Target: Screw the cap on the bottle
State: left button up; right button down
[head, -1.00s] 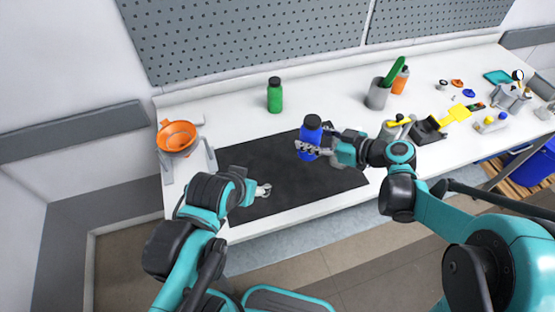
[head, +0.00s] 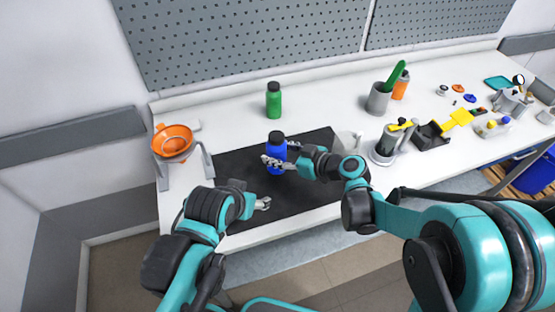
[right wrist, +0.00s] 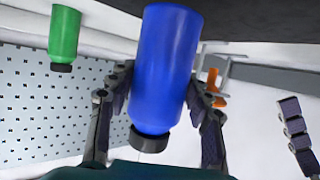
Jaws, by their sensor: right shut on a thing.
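A blue bottle (head: 277,155) with a black cap (head: 276,137) on its top is upright over the black mat (head: 310,195). My right gripper (head: 276,162) is shut around the bottle's body. In the right wrist view the blue bottle (right wrist: 166,70) appears upside down between both fingers, its dark cap (right wrist: 148,142) clear of them. I cannot tell whether its base touches the mat. My left gripper (head: 263,203) is low over the mat's front left part, apart from the bottle. Its fingers are too small to read.
A green bottle (head: 274,101) with a dark cap stands behind the mat. An orange bowl (head: 172,141) on a stand is at the left. A grey cup (head: 378,98), an orange bottle (head: 401,84) and small tools are at the right. The mat's right half is mostly clear.

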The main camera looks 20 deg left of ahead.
pick_arm(q)
jog(key=shift+f+b, duration=0.45)
jog(key=shift+f, duration=0.25)
pick_arm(e)
jog(key=shift+f, duration=1.4)
pick_arm(q)
jog(key=shift+f, duration=0.1)
pick_arm(e)
jog(key=shift+f, duration=0.1)
jog(key=c, duration=0.7)
grip_release()
pick_arm(q)
jog(key=shift+r, duration=0.25)
pick_arm(e)
jog(key=shift+d+r, duration=0.3)
pick_arm(q)
notch_tip(320, 180, up, 3)
jog(key=p, duration=0.3)
jog(key=shift+f, duration=0.1)
pick_arm(e)
jog(key=v, duration=1.1)
jog(key=shift+s+d, duration=0.15)
jog(key=shift+s, duration=0.1)
